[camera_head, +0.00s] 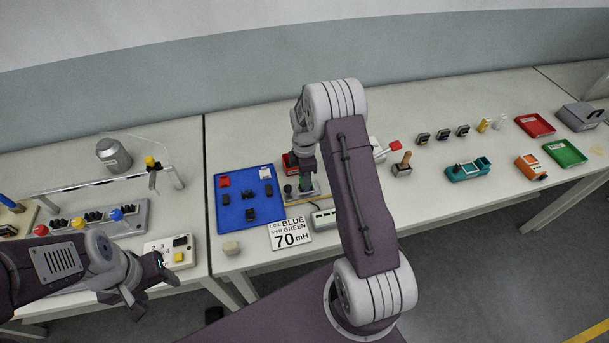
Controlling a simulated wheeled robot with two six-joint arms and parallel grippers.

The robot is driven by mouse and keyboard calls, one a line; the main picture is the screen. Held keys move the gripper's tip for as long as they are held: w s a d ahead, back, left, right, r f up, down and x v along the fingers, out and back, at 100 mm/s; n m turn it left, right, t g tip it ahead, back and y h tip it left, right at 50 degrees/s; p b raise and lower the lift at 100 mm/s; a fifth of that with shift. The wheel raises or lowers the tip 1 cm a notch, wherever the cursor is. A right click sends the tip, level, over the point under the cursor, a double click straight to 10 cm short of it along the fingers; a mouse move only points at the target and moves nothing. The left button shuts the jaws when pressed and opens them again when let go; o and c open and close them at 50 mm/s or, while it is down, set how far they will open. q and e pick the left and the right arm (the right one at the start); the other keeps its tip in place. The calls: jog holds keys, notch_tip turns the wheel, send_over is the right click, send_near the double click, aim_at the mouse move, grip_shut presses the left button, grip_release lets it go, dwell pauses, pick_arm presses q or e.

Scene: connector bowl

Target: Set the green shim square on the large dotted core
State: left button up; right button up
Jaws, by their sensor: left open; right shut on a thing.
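My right gripper (306,186) points down at the right edge of the blue mat, above a small grey fixture (299,195). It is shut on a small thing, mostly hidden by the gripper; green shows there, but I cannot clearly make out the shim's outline. Several dark cores (249,214) lie on the blue mat (232,226); their dots are too small to make out, so I cannot tell which is the large dotted core. My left gripper (152,287) is open and empty at the lower left, in front of the left table.
A card (290,233) reading coil blue, shim green, 70 mH lies in front of the mat. A beige block (232,248) sits near the table edge. Red (535,125) and green (564,153) trays stand far right. My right arm hides the table's middle.

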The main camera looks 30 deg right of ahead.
jog(key=shift+f, duration=0.6)
jog(key=o, duration=1.4)
jog(key=shift+r, duration=0.15)
notch_tip(320, 180, up, 9)
jog(key=b, duration=0.1)
jog(key=shift+b, duration=0.3)
